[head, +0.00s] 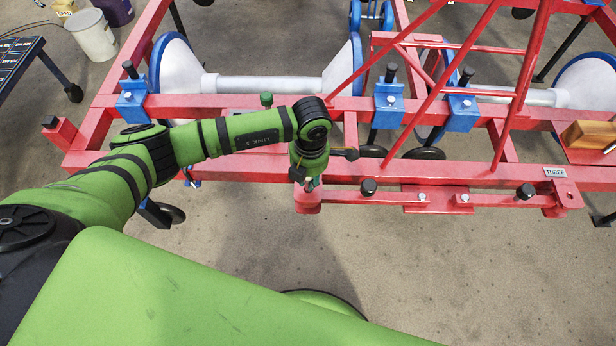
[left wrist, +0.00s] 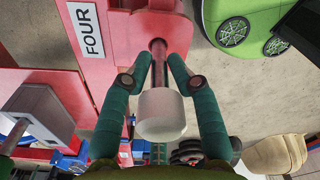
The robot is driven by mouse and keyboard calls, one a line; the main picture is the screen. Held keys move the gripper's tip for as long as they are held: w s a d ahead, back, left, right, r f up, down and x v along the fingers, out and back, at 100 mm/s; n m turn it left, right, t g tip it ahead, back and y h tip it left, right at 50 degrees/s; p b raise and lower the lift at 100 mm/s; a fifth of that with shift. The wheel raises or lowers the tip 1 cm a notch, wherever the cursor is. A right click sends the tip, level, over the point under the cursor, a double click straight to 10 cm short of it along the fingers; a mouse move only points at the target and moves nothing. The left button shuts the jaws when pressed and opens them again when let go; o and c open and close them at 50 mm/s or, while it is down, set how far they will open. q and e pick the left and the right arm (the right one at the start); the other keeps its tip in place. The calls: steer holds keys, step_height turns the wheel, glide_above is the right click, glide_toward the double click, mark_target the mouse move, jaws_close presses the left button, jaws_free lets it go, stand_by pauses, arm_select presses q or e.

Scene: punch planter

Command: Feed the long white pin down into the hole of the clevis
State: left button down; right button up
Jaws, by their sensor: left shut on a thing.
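The long white pin shows in the left wrist view as a wide white head (left wrist: 160,115) with a thinner shaft running away from the camera. My left gripper (left wrist: 160,82) has its two green fingers shut on the pin, one on each side. The shaft's far end meets the red clevis (left wrist: 172,22) beside the label FOUR; I cannot tell how deep it sits in the hole. In the head view, my left gripper (head: 308,182) points down over the clevis (head: 307,205) at the bar's left end and mostly hides the pin. My right gripper is not in view.
The red planter frame (head: 240,174) with blue clamps (head: 389,106) fills the area behind the bar. Black knobs (head: 369,187) stand along the bar. A second clevis (head: 570,197) sits near the label THREE. The floor (head: 440,265) in front is clear.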

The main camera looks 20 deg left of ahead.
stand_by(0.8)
arm_select(q)
steer(key=shift+f+b, duration=0.4)
steer(key=shift+b, duration=0.05)
steer(key=shift+f+b, duration=0.45)
steer(key=shift+f, duration=0.1)
steer(key=shift+f+b, duration=0.3)
steer(key=shift+f, duration=0.05)
steer(key=shift+f, duration=0.2)
steer(key=shift+r, duration=0.15)
steer(key=shift+r+p, duration=0.35)
steer(key=shift+r, duration=0.15)
steer(key=shift+r+p, duration=0.65)
steer(key=shift+r, duration=0.25)
